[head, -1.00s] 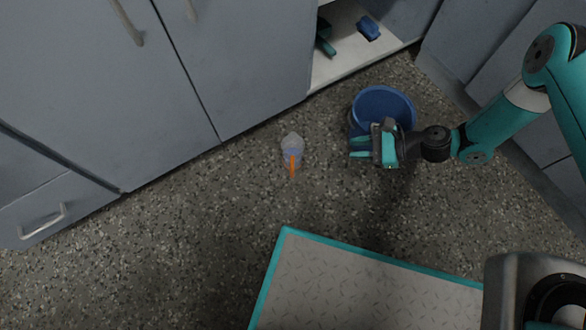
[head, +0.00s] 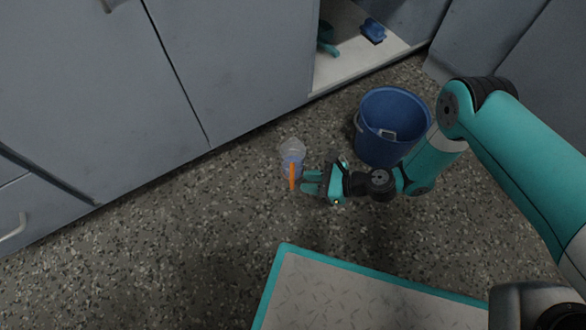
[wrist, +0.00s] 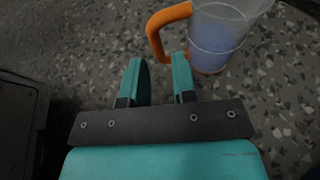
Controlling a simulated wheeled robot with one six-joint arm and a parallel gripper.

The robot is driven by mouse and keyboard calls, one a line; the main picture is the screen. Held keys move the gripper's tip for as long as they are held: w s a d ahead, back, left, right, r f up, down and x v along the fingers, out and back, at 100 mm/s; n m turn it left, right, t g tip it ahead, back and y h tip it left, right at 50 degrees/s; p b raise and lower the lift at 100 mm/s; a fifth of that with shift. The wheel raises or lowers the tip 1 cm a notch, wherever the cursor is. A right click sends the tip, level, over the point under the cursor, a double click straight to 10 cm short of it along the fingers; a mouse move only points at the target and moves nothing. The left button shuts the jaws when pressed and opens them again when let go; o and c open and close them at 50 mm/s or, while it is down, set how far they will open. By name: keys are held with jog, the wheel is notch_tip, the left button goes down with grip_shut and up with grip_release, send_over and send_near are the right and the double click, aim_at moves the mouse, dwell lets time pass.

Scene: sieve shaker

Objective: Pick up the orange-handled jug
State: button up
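The clear jug (head: 291,152) with the orange handle (head: 292,176) stands upright on the speckled floor in front of the grey cabinets. In the wrist view the jug (wrist: 218,40) is at the top right, with its orange handle (wrist: 157,38) to its left. My gripper (head: 306,182) is just right of the handle in the head view. In the wrist view its two teal fingers (wrist: 162,75) are apart with nothing between them. The handle lies just beyond the fingertips, and I see no grip on it.
A blue bucket (head: 388,147) stands on the floor behind my arm. An open cabinet (head: 338,72) holds a teal item and a blue item (head: 373,31). A pale platform with a teal edge (head: 330,298) is at the front. The floor left of the jug is clear.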

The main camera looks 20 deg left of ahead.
aim_at(292, 188)
jog(key=b+x, duration=0.3)
jog(key=x, duration=0.1)
jog(key=shift+s+b, duration=0.2)
jog(key=shift+b, duration=0.15)
jog(key=shift+a+f, duration=0.1)
jog(key=shift+a, duration=0.5)
grip_shut()
